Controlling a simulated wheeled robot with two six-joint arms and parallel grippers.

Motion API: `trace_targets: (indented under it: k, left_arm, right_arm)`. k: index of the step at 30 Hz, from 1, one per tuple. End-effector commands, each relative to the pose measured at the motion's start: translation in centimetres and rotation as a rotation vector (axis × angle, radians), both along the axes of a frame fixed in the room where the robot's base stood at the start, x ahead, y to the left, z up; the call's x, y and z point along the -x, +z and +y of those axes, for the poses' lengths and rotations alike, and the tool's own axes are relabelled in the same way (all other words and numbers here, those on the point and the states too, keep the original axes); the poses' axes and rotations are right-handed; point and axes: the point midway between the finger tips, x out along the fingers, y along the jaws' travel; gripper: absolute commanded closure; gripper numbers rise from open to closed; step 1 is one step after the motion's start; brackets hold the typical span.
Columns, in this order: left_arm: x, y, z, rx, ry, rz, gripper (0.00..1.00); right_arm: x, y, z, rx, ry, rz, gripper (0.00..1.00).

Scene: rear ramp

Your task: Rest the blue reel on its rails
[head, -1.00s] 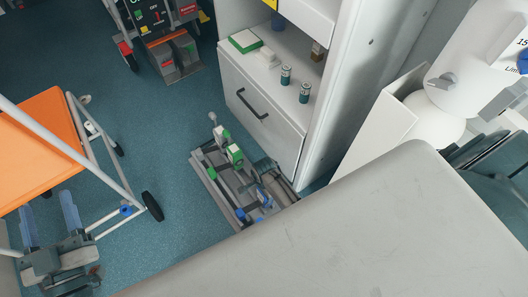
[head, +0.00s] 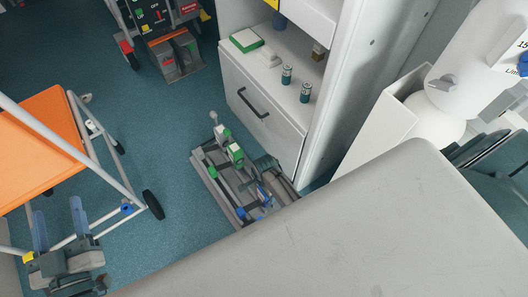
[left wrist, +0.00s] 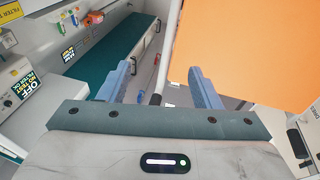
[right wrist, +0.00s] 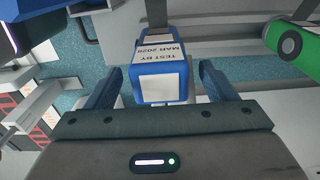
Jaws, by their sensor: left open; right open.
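No clear round reel shows.
The orange trolley (head: 45,140) stands at left on wheels. A white cabinet (head: 262,120) with a drawer rises behind the rack. A large pale surface (head: 350,235) covers the lower right. A green cylinder (right wrist: 290,45) is right of my right gripper. Blue floor (head: 165,120) is clear between trolley and rack.

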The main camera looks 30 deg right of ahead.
Motion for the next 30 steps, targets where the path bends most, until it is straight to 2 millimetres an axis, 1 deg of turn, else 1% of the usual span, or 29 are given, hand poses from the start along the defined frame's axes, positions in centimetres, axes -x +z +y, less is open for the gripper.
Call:
trace_targets:
  k: [1,5,8,12,18,24,30]
  left_arm:
    - [0.1,-0.8,0.0,0.004,-0.002,0.055,0.42]
    - [0.8,-3.9,-0.2,0.014,-0.01,0.222,0.42]
    - [1.7,-6.3,-0.5,0.022,-0.019,0.35,0.42]
    - [3.5,-9.4,-0.8,0.032,-0.031,0.522,0.42]
    - [6.4,-13.0,-1.3,0.045,-0.051,0.74,0.42]
    - [8.1,-14.3,-1.5,0.035,-0.063,0.867,0.42]
    - [8.7,-14.7,-1.5,0.03,-0.065,0.909,0.42]
  right_arm:
    - [0.0,0.7,0.0,0.0,0.0,-0.002,0.22]
    - [0.0,2.2,0.0,0.0,0.0,-0.002,0.22]
    - [-0.1,3.4,0.1,0.0,0.0,-0.001,0.22]
    - [-0.1,4.9,0.1,0.0,0.0,-0.001,0.22]
    - [-0.1,7.0,0.2,0.0,0.0,-0.001,0.22]
    - [-0.1,9.1,0.2,0.0,0.0,-0.001,0.22]
    - [-0.1,9.7,0.3,0.0,0.0,0.0,0.22]
